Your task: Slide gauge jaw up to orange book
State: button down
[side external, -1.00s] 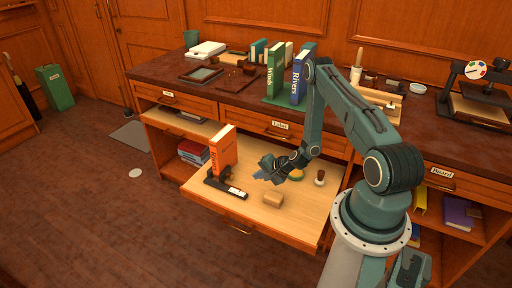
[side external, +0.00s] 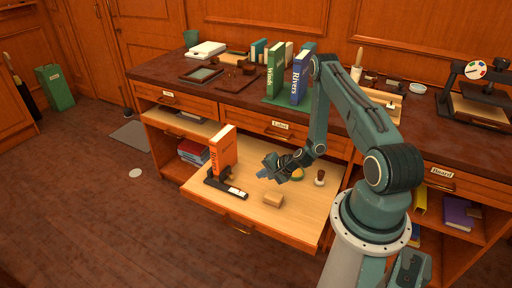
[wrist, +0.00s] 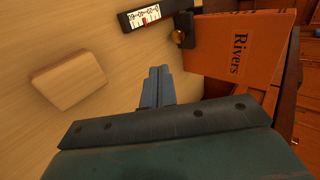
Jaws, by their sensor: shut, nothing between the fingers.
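The orange book (side external: 223,152), titled "Rivers", stands upright on the pulled-out wooden board at its left side. The black gauge (side external: 230,190) with a white scale lies flat in front of it. Its dark jaw (side external: 226,174) is close by the book's lower part; I cannot tell if they touch.
A tan block (side external: 273,199) lies on the board in front of my gripper. A yellow-and-green round thing (side external: 297,175) and a dark-topped stamp (side external: 319,178) stand to the right. Red and blue books (side external: 193,151) lie in the shelf at left. The board's front right is clear.

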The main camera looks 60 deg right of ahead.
aim_at(233, 177)
jog(key=x, duration=0.9)
jog(key=shift+w, duration=2)
jog(key=shift+w+r, duration=0.1)
jog(key=shift+w, duration=0.45)
